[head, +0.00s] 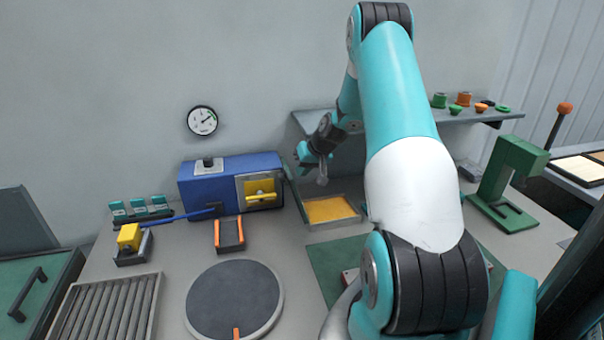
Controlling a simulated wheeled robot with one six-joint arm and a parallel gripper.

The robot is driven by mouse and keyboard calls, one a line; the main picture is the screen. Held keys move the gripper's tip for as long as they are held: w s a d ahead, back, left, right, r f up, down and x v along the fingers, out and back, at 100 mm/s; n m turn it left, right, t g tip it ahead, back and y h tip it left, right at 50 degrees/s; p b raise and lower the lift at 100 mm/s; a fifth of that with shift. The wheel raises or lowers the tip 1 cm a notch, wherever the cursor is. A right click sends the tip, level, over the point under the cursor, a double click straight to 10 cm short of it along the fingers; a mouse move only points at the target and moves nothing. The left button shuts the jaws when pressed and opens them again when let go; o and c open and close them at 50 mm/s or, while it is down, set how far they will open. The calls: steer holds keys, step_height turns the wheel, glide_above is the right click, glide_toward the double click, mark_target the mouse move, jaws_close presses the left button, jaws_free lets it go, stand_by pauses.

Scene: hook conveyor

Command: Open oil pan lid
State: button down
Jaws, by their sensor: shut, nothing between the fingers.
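The oil pan (358,216) is a shallow grey tray with yellow oil showing inside, on the bench right of the blue machine. A thin dark greenish panel (294,192), seemingly its lid, stands raised along the pan's left edge, so the oil is uncovered. My gripper (322,181) hangs just above the back of the pan, right of the panel. It is shut and empty. Whether it touches the panel is too small to tell. My arm hides the area right of the pan.
A blue machine (210,183) with a yellow front stands left of the pan. A shelf (425,119) with small parts is behind my arm. A round turntable (234,302) lies in front, and a green press (512,180) stands at right. Bare bench lies between the turntable and pan.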

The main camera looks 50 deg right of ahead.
steer(key=shift+w+a, duration=0.2)
steer(key=shift+a, duration=0.05)
steer(key=shift+r, duration=0.1)
steer(key=b+v, duration=0.5)
steer(key=v, duration=1.2)
steer(key=a+n+g+y, duration=0.3)
steer(key=a+n, duration=0.4)
steer(key=a, duration=2.6)
steer(key=s+a+f+n+g+b, duration=0.1)
steer(key=s+a+n, duration=0.4)
steer(key=s+a, duration=0.9)
steer(key=s+f+g, duration=0.1)
steer(key=s+g, duration=0.1)
steer(key=s, duration=0.1)
steer(key=shift+a+n, duration=0.3)
steer(key=shift+a, duration=0.05)
